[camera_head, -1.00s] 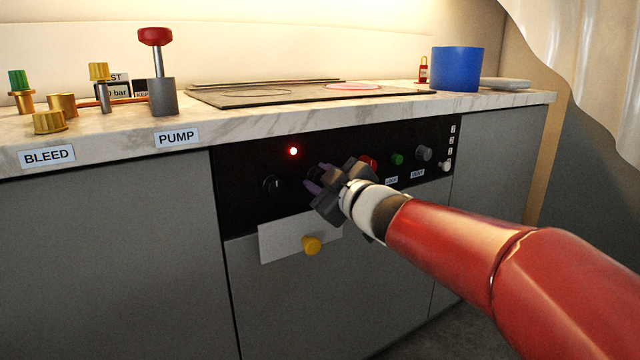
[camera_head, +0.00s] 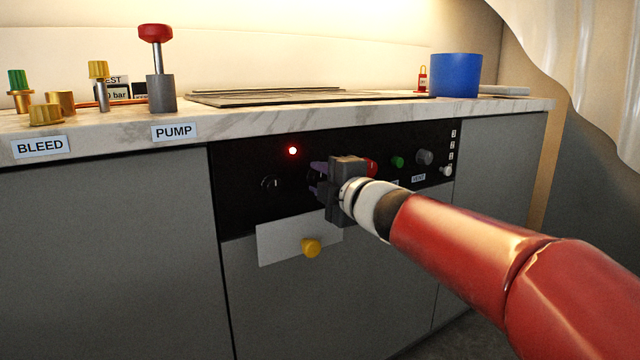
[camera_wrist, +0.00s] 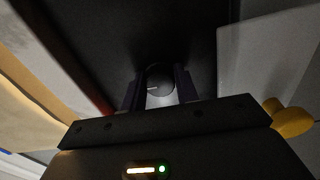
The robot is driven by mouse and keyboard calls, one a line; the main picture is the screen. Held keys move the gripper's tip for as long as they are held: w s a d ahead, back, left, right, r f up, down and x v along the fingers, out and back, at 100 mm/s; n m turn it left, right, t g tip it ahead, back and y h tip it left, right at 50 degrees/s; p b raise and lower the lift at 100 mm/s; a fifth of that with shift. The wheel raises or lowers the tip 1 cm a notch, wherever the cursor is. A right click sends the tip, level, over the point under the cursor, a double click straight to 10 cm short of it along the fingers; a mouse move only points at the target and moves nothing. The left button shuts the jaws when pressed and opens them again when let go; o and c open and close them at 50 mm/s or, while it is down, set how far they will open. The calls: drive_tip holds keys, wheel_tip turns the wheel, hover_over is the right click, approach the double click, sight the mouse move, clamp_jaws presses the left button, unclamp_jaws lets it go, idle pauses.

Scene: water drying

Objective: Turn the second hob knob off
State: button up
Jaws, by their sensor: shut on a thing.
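The black control panel (camera_head: 232,190) is on the front of the counter. The first hob knob (camera_head: 269,183) is black, at the panel's left. The second hob knob is mostly hidden behind my gripper in the head view. In the wrist view the second knob (camera_wrist: 159,80) is a dark round knob with a pale mark, between my fingers. My gripper (camera_head: 318,180) is shut on this knob from the front. It also shows in the wrist view (camera_wrist: 159,92), with one finger on each side of the knob. A red indicator light (camera_head: 292,151) glows above and left of the gripper.
Right of the gripper are a red button (camera_head: 372,168), a green button (camera_head: 397,162) and a grey knob (camera_head: 424,157). A yellow knob (camera_head: 311,247) sticks out below, by a pale plate (camera_head: 275,240). A blue pot (camera_head: 455,75) stands on the counter beside the hob (camera_head: 265,97).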

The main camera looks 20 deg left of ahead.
drive_tip(key=shift+f+n, duration=0.1)
drive_tip(key=shift+n, duration=0.4)
drive_tip(key=o, duration=1)
drive_tip(key=v, duration=0.8)
